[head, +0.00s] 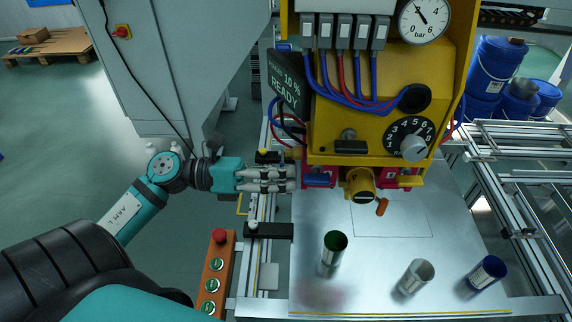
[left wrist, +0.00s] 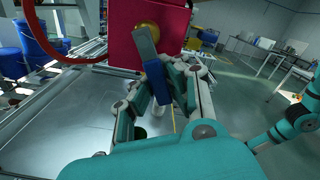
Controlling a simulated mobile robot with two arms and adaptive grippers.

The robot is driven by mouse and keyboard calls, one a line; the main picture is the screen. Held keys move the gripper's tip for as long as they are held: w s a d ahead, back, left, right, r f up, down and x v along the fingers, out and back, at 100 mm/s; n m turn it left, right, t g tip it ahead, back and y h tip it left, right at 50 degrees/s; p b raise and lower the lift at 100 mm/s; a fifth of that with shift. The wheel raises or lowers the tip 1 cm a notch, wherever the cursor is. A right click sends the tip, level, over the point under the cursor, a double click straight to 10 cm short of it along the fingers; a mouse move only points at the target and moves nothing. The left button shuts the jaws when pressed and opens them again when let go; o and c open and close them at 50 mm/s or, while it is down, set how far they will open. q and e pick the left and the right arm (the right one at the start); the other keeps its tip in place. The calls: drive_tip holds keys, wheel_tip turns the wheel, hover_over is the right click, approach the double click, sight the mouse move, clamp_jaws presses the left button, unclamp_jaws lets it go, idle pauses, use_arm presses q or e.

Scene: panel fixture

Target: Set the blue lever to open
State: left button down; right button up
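In the left wrist view, the blue lever (left wrist: 158,98) hangs from a yellow hub (left wrist: 147,30) on the side of a red block (left wrist: 118,35). Its grey shank shows above the blue grip. My left gripper (left wrist: 163,72) has its fingers drawn in on both sides of the lever, and they look shut on it; the fingertips partly cover it. In the head view, my left gripper (head: 290,180) reaches in from the left beside the panel. There the lever is mostly hidden by the fingers. My right gripper is not in view.
A blue handle (head: 317,181) and a yellow valve (head: 359,184) with an orange handle are close right of my fingers. The yellow panel (head: 340,135) hangs above. Several cans stand on the metal table (head: 390,250). A button box (head: 214,275) stands in front.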

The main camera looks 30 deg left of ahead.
use_arm(q)
drive_tip(key=shift+s+d+r+n+p, duration=0.25)
drive_tip(key=shift+r+n+p, duration=0.4)
drive_tip(key=shift+n+p, duration=1.5)
drive_tip(key=shift+s+d+r+n+p, duration=0.1)
drive_tip(key=shift+s+r+n+p, duration=0.45)
drive_tip(key=shift+n+p, duration=1.55)
drive_tip(key=shift+s+d+r+n+p, duration=0.15)
drive_tip(key=shift+r+n+p, duration=0.6)
drive_tip(key=shift+n+p, duration=1.4)
drive_tip(key=c, duration=1.3)
unclamp_jaws()
drive_tip(key=shift+s+a, duration=0.15)
drive_tip(key=shift+a, duration=0.1)
drive_tip(key=shift+d, duration=0.1)
drive_tip(key=v, duration=1.2)
